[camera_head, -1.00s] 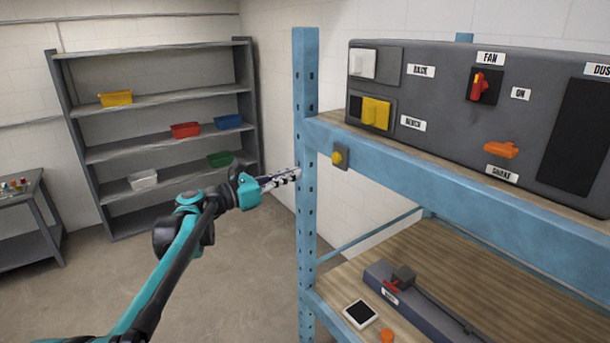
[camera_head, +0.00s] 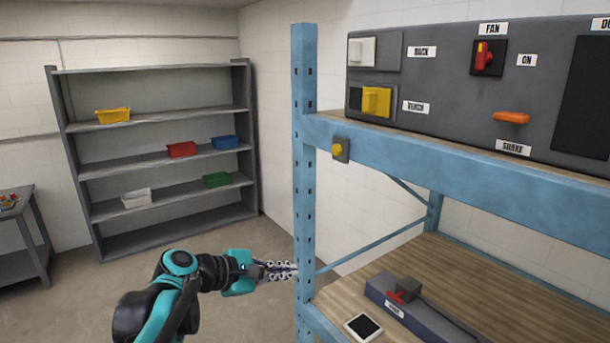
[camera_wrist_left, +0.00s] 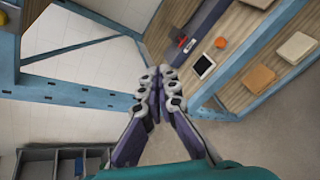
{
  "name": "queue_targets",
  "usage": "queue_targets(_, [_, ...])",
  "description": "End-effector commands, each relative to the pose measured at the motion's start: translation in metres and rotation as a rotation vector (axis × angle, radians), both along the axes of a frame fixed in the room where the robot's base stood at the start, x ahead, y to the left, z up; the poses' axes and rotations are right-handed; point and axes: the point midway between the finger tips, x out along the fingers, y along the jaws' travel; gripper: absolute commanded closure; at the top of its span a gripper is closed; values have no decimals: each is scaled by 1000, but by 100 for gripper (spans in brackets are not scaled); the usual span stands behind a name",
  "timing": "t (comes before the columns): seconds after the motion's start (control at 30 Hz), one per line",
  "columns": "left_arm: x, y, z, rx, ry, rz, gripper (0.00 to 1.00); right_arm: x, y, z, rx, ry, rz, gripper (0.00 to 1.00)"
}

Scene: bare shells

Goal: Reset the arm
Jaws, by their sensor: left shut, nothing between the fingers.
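My left arm (camera_head: 190,285) comes in from the lower left in the head view. Its gripper (camera_head: 282,271) points right and appears beside the blue rack post (camera_head: 306,190); I cannot tell whether it touches the post. In the left wrist view the gripper's fingers (camera_wrist_left: 160,88) meet at their tips, shut with nothing between them. My right gripper is in neither view.
A grey panel (camera_head: 440,75) with switches stands on the rack's upper board. The lower board (camera_head: 480,270) holds a grey device with a red part (camera_head: 405,293) and a white-framed tablet (camera_head: 363,327). A grey shelf (camera_head: 160,155) with coloured bins stands behind. Floor between is clear.

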Motion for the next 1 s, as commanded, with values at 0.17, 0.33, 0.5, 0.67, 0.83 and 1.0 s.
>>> queue_targets(0.17, [-77,19,-141,473,-184,-159,100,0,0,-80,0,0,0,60])
queue_targets(0.33, [-143,55,-257,919,-339,-376,100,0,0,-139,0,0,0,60])
queue_targets(0.5, [-195,95,-352,1302,-453,-622,100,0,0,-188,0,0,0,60])
queue_targets(0.67, [-220,121,-399,1519,-504,-788,100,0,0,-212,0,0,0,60])
queue_targets(0.83, [-227,130,-410,1593,-520,-850,100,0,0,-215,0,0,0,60])
queue_targets(1.0, [-227,131,-408,1594,-521,-851,100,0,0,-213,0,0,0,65])
